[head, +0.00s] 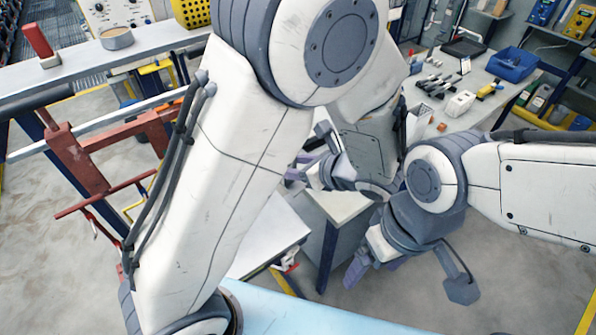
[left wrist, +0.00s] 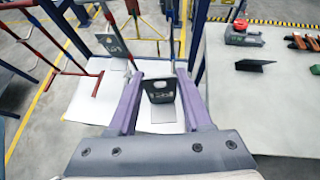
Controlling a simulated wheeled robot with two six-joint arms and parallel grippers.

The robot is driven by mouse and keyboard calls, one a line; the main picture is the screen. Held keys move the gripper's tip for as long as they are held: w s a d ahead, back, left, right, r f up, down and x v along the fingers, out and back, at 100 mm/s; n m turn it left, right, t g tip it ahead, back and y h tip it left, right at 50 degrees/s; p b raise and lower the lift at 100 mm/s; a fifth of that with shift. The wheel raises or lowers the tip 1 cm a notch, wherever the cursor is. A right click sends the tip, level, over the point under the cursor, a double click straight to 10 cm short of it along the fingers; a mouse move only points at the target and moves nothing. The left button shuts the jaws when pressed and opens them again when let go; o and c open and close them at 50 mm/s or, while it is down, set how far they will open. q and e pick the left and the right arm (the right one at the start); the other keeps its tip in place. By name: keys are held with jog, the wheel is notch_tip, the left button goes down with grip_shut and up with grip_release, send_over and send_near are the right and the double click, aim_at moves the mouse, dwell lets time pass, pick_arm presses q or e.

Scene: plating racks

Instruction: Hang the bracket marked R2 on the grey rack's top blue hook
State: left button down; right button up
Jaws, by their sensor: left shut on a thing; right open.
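My left gripper (left wrist: 159,76) is shut on a dark bracket (left wrist: 158,88) with a slot near its top, held between its purple fingertips. Pale marking shows on the bracket, too small to read. In the head view the left gripper (head: 294,174) is partly hidden behind its own arm, and the bracket cannot be made out. A grey plate with a slot and marking (left wrist: 112,43) stands beyond and to the left in the left wrist view. I cannot make out the grey rack or its blue hook for sure. My right gripper (head: 370,273) is open and empty, low over the floor.
A dark red frame (head: 85,160) stands at the left. A grey table (left wrist: 270,100) at the right of the left wrist view bears a dark angled piece (left wrist: 255,65) and a red-topped tool (left wrist: 243,34). A blue bin (head: 513,64) stands on the back-right bench.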

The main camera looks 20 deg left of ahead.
pick_arm(q)
jog(key=w+a+b, duration=0.1)
jog(key=w+a, duration=0.2)
jog(key=a, duration=0.1)
jog(key=shift+w+a+f, duration=0.2)
jog(key=shift+w+a, duration=0.15)
jog(key=shift+a, duration=0.05)
jog(key=shift+w+a, duration=0.1)
jog(key=shift+a, duration=0.05)
dwell(0.7)
jog(key=shift+w+a+f, duration=0.1)
jog(key=shift+w+a, duration=0.35)
jog(key=shift+a, duration=0.1)
jog(key=shift+a+f+b, duration=0.1)
jog(key=shift+f+b, duration=0.05)
jog(key=shift+b, duration=0.15)
jog(key=shift+w+a+f, duration=0.2)
jog(key=shift+w+a, duration=0.05)
dwell(0.4)
jog(key=shift+w+a+f+b, duration=0.2)
jog(key=shift+f+b, duration=0.1)
jog(key=shift+b, duration=0.2)
dwell(0.3)
